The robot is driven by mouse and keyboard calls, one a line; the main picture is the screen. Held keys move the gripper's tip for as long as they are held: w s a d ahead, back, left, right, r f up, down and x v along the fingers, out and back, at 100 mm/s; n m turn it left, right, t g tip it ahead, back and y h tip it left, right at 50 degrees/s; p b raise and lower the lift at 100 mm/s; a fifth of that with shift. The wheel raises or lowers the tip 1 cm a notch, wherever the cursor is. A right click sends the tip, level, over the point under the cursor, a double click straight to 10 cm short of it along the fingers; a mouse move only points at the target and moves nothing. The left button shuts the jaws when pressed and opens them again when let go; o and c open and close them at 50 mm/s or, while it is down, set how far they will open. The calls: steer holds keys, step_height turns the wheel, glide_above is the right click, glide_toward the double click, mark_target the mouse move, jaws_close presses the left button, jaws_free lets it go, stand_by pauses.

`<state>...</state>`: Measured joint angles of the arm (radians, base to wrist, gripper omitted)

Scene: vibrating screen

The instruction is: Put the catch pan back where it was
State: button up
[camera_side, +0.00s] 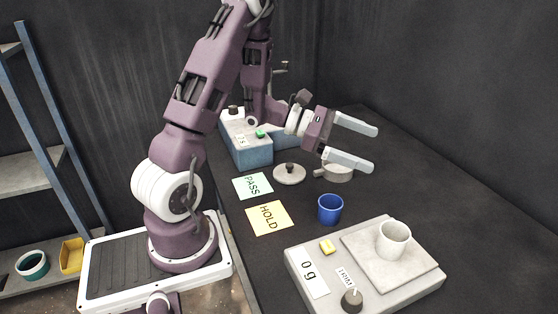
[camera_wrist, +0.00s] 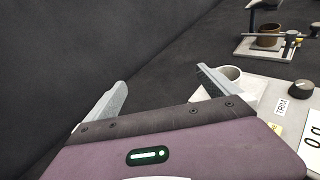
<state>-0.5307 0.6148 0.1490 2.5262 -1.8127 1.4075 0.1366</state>
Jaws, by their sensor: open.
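A shallow round grey pan with a short side handle (camera_side: 338,174), which looks like the catch pan, sits on the dark table in the side view. It is partly covered by my lower finger. My gripper (camera_side: 373,149) is open and empty, held level above the table and pointing right. Its two fingers are well apart. In the wrist view my gripper (camera_wrist: 160,84) is also open with nothing between its fingers, and the pan is not seen there. The blue-grey machine (camera_side: 250,148) with a green button stands behind, partly hidden by my arm.
A grey lid with a dark knob (camera_side: 290,174) lies left of the pan. PASS (camera_side: 252,186) and HOLD (camera_side: 269,217) cards lie flat. A blue cup (camera_side: 330,210) stands near a scale (camera_side: 418,291) reading 0 g, bearing a white cup (camera_side: 394,239). The table's far right is clear.

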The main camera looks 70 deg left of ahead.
steer(key=s+d+r+m+g+h, duration=0.1)
steer(key=s+d+r+m+g, duration=0.3)
steer(key=s+d+m+g, duration=0.25)
steer(key=s+d+r+m+g+h, duration=0.1)
steer(key=s+d+r+m+g, duration=0.25)
steer(key=s+d+m, duration=0.5)
steer(key=s+f+m+y, duration=0.1)
steer(key=s+m+y, duration=0.6)
steer(key=s, duration=0.2)
steer(key=s+a+r+m+t+y, duration=0.1)
steer(key=a+m+t+y, duration=0.2)
steer(key=a, duration=0.3)
steer(key=shift+s+a+r+m+t+y, duration=0.2)
steer(key=shift+s+m+t+y, duration=0.1)
steer(key=shift+m+y, duration=0.4)
